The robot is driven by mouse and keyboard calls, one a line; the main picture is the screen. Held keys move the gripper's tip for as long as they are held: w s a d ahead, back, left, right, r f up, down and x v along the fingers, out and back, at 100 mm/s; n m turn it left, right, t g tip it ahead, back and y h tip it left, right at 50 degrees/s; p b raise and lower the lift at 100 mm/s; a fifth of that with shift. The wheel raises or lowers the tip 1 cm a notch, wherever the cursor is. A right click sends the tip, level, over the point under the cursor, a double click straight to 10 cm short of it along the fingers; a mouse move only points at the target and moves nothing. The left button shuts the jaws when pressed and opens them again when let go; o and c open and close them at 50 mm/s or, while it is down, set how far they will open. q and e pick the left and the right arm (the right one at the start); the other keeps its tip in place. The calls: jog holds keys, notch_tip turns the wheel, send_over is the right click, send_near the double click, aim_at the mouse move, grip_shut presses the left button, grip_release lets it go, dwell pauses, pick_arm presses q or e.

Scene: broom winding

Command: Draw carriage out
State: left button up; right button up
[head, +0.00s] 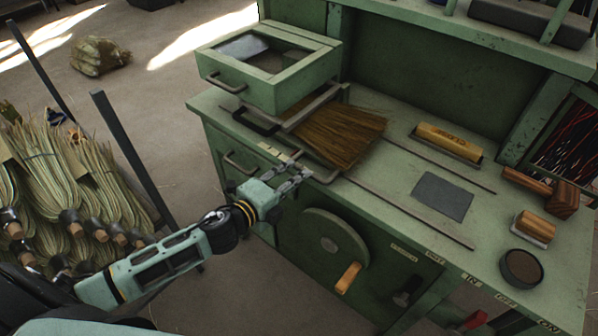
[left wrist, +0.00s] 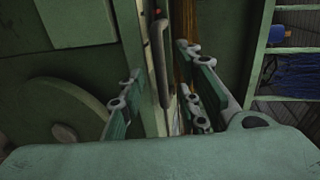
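A broom head of brown bristles (head: 345,132) lies flat on the green bench, at the left end of two metal rails (head: 410,213). My left gripper (head: 292,178) is at the front edge, close to this handle. In the left wrist view my left gripper (left wrist: 160,95) is open, with a dark bar (left wrist: 158,55) seen between and beyond its fingers. Contact cannot be made out. My right gripper is not in view.
A green box with a handle (head: 265,70) stands at the bench's back left. A crank wheel (head: 335,245) with a wooden knob is on the front. A brush (head: 448,142), grey plate (head: 442,196) and round tin (head: 522,267) lie to the right. Bundled straw (head: 60,185) stands left.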

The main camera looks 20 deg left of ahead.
pick_arm(q)
jog(key=shift+x, duration=1.45)
grip_shut()
